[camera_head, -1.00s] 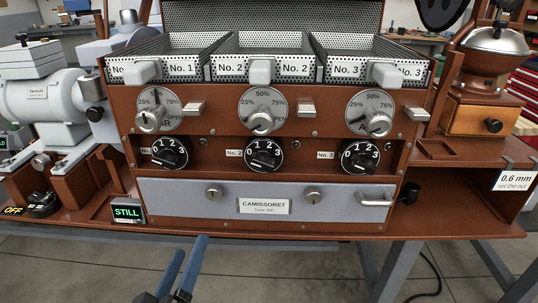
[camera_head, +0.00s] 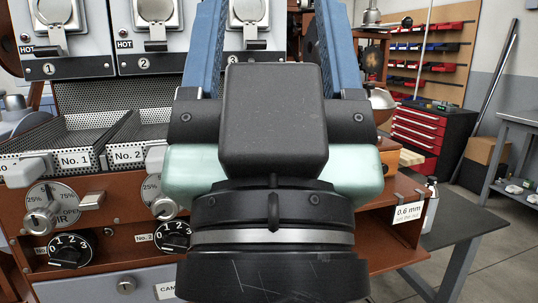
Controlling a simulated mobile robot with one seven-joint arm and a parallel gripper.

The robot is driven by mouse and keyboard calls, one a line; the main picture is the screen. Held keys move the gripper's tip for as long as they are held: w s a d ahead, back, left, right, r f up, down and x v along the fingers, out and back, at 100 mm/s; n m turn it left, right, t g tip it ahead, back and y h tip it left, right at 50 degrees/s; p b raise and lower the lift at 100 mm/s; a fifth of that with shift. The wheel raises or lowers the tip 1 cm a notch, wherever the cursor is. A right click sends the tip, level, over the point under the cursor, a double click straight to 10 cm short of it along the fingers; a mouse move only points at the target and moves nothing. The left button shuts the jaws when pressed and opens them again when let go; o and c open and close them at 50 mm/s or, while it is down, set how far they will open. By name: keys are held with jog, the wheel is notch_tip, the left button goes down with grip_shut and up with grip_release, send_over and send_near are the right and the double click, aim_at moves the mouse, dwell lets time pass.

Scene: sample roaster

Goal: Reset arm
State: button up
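My gripper (camera_head: 271,40) fills the middle of the view, close to the camera, with its black body and pale green sides below. Its two blue fingers point up and stand wide apart. Nothing shows between them but the roaster behind, and their tips reach the top edge of the picture. The brown sample roaster (camera_head: 96,200) stands behind and to the left. My gripper hides its right part, including most of the third station. I cannot tell how far the gripper is from the roaster.
Mesh trays No. 1 (camera_head: 62,137) and No. 2 (camera_head: 124,137), with knobs and dials below, show at the left. Numbered hatches marked HOT (camera_head: 66,45) are above. A red tool chest (camera_head: 425,135), a cardboard box (camera_head: 480,160) and grey tables stand at the right.

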notch_tip(320, 180, up, 31)
jog(key=p, duration=2.9)
jog(key=shift+a, duration=0.15)
